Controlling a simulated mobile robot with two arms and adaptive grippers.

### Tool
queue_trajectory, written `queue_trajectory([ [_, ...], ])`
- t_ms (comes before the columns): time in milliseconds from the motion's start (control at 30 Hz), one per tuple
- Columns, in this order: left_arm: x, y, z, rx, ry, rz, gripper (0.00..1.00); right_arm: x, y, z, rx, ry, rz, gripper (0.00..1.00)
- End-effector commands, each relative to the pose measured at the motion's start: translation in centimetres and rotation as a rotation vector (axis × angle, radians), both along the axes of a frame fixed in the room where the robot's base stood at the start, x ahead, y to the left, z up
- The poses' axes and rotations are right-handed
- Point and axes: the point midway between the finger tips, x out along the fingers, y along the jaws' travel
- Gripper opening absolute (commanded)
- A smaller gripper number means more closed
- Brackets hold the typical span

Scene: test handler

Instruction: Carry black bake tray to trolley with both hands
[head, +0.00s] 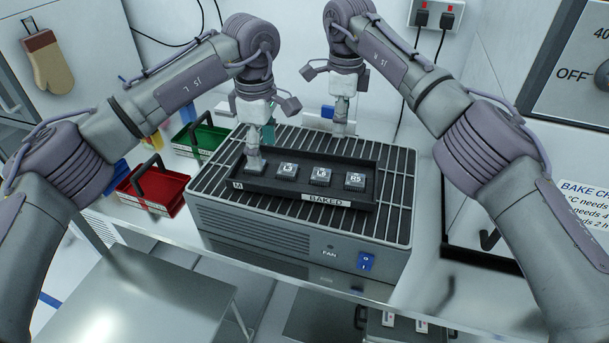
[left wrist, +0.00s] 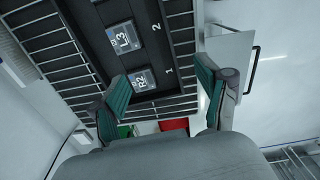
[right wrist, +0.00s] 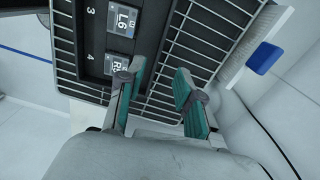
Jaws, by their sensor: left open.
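The black bake tray (head: 268,187), labelled BAKED, lies flat on a grey slatted fan unit (head: 300,232). It holds a row of several small labelled blocks. My left gripper (head: 260,148) is open at the tray's left end, by the R2 block (left wrist: 141,80); its fingers stand apart on either side of the tray's end corner in the left wrist view. My right gripper (head: 341,126) is at the tray's back side, toward the right. In the right wrist view its fingers (right wrist: 160,82) are apart, with a narrower gap, near the tray's wall. Contact with the tray cannot be told.
A red bin (head: 152,190) and a green bin (head: 200,138) stand left of the fan unit. A bare metal surface (head: 140,305), possibly the trolley, is low at the front left. Wall sockets (head: 436,14) with black plugs and cables are behind.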

Motion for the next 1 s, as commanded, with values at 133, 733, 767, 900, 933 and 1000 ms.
queue_trajectory([
  [133,-0.1,0.1,-3.1,0.001,0.003,0.000,0.76,-0.1,0.0,-3.1,0.001,0.003,0.001,0.35],
  [733,0.0,0.0,-8.2,0.000,-0.001,0.001,0.76,0.0,0.0,-8.2,0.001,-0.001,0.001,0.35],
  [767,0.0,0.0,-8.2,0.000,-0.001,0.001,0.76,0.0,0.0,-8.2,0.001,-0.001,0.001,0.35],
  [900,0.0,0.0,-8.2,0.000,-0.001,0.001,0.72,0.0,0.0,-8.2,0.001,-0.001,0.001,0.32],
  [933,0.0,0.0,-8.2,0.000,-0.001,0.001,0.67,0.0,0.0,-8.1,0.001,0.000,0.001,0.27],
  [1000,0.0,0.0,-8.2,0.000,-0.001,0.001,0.56,0.0,0.0,-8.1,0.001,0.000,0.001,0.15],
])
